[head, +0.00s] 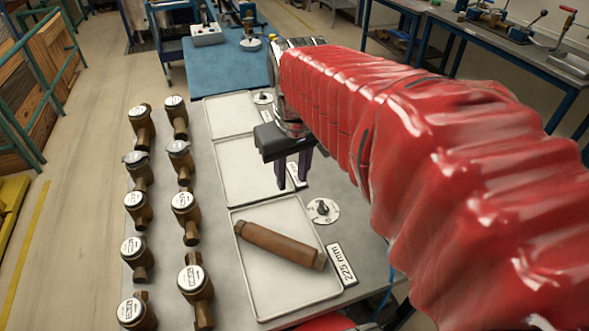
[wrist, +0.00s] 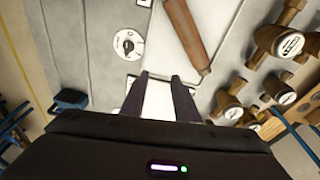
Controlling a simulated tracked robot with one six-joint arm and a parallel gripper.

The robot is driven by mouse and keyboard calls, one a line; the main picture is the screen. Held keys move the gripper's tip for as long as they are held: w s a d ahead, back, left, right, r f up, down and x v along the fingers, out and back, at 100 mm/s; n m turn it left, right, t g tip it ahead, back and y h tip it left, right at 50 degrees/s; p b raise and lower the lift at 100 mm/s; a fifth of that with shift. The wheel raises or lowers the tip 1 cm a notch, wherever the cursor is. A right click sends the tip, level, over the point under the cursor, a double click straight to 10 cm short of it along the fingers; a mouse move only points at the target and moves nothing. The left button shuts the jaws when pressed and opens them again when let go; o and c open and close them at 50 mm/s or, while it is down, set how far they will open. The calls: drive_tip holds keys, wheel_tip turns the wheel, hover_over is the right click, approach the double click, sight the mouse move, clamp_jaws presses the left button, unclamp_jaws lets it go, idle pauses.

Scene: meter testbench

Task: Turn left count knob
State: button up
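Two round dial knobs show in the head view: a near one (head: 322,210) beside the near tray and a far one (head: 263,97) beside the far tray. Which of them is the left count knob I cannot tell. The near dial is white with a dark middle and also shows in the wrist view (wrist: 128,44), left of my fingers. My gripper (head: 292,182) points down above the middle tray's right side, apart from both knobs. In the wrist view its two dark fingers (wrist: 164,82) are spread with nothing between them. My gripper may hide part of the bench beside the middle tray.
The near tray (head: 275,300) holds a brown cylinder (head: 280,245), with a "225 mm" plate (head: 342,265) beside it. The middle tray (head: 240,170) and far tray (head: 225,115) look empty. Several brass meters (head: 184,205) stand in two rows on the left.

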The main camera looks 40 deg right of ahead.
drive_tip(key=m+g, duration=0.1)
drive_tip(key=g, duration=0.1)
hover_over(325, 205)
drive_tip(key=f, duration=0.1)
drive_tip(key=shift+w+a+y, duration=0.1)
drive_tip(key=shift+y, duration=0.3)
drive_tip(key=shift+f, duration=0.1)
wheel_tip(325, 205, down, 14)
drive_tip(key=shift+r, duration=0.1)
drive_tip(key=shift+c, duration=0.7)
clamp_jaws()
